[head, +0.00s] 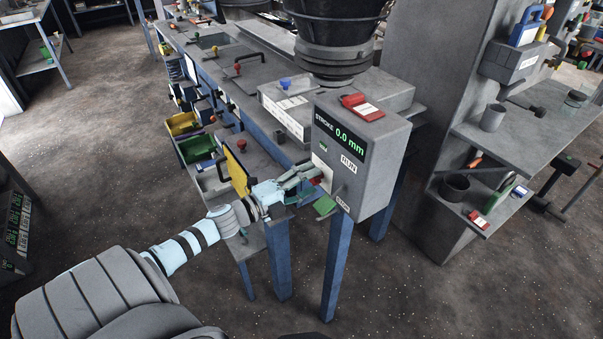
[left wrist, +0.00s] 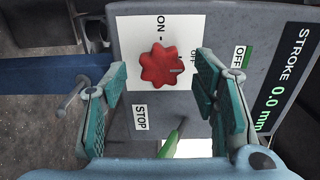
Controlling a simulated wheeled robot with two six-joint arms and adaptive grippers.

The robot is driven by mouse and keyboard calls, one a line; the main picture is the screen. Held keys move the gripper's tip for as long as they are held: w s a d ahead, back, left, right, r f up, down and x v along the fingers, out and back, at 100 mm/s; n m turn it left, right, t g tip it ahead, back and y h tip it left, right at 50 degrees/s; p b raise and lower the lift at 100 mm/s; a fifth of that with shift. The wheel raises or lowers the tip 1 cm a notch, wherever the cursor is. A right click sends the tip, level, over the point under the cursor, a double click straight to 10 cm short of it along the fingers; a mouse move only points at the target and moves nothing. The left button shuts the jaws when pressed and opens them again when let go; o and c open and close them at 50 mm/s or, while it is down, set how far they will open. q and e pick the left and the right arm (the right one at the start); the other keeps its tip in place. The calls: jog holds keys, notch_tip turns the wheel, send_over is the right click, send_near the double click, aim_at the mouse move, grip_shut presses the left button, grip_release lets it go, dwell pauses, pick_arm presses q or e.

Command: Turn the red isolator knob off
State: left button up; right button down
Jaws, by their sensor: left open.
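The red isolator knob (left wrist: 166,68) is a lobed red dial on a white plate (left wrist: 130,55) marked ON and OFF. The OFF label is partly covered by a finger. I cannot tell clearly which mark the knob points to. My left gripper (left wrist: 163,92) is open, one finger on each side of the knob in the left wrist view; no contact is clear. In the head view my left gripper (head: 303,178) is at the left face of the grey control box (head: 375,165), mostly hiding the knob.
The box display (head: 341,135) reads STROKE 0.0 mm. A red labelled item (head: 362,107) sits on top of the box. A yellow panel (head: 237,172) stands close beside my left wrist. A STOP label (left wrist: 140,117) is below the knob plate. Open floor (head: 130,150) lies left.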

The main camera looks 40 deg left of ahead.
pick_arm(q)
jog(key=v, duration=1.2)
